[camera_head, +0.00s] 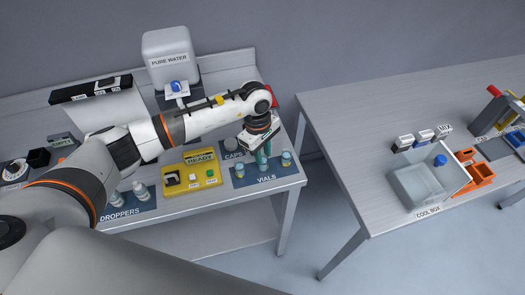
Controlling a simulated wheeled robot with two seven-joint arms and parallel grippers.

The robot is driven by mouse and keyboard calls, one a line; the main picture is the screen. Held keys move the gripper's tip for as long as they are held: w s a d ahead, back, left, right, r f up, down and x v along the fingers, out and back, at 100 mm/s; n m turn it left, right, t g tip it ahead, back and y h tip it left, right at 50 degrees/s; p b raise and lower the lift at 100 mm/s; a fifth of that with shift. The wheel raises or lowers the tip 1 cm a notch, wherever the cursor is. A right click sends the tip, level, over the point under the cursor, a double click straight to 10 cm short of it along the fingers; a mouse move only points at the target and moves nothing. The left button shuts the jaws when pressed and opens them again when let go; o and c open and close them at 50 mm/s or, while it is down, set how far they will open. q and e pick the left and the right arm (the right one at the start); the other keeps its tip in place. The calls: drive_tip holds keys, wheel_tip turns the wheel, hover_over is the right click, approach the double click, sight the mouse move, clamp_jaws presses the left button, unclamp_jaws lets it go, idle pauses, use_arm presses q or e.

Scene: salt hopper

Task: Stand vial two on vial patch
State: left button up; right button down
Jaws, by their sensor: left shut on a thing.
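My left gripper (263,150) points down over the blue patch marked VIALS (262,179) at the right end of the left bench. It is shut on a vial (263,161), a small teal shape largely covered by the gripper. The vial looks upright at the patch; I cannot tell whether its base touches it. One vial (240,170) stands on the patch to the left and another (286,158) to the right. No number on any vial is readable. My right gripper is out of view.
Several droppers stand on the DROPPERS patch (142,205). A PURE WATER tank (170,60) is at the back. A clear cool box (415,190) stands on the right table, across a gap.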

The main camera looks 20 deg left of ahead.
use_arm(q)
drive_tip(key=o, duration=1)
drive_tip(key=shift+f, duration=0.1)
drive_tip(key=r+b, duration=0.1)
drive_tip(key=r, duration=0.3)
drive_tip(key=a+r+b, duration=0.1)
drive_tip(key=r+b, duration=0.1)
drive_tip(key=r, duration=0.2)
drive_tip(key=r+b, duration=0.1)
drive_tip(key=r, duration=0.3)
drive_tip(key=shift+w+a+r, duration=0.15)
drive_tip(key=shift+w+a, duration=0.05)
drive_tip(key=shift+w, duration=0.05)
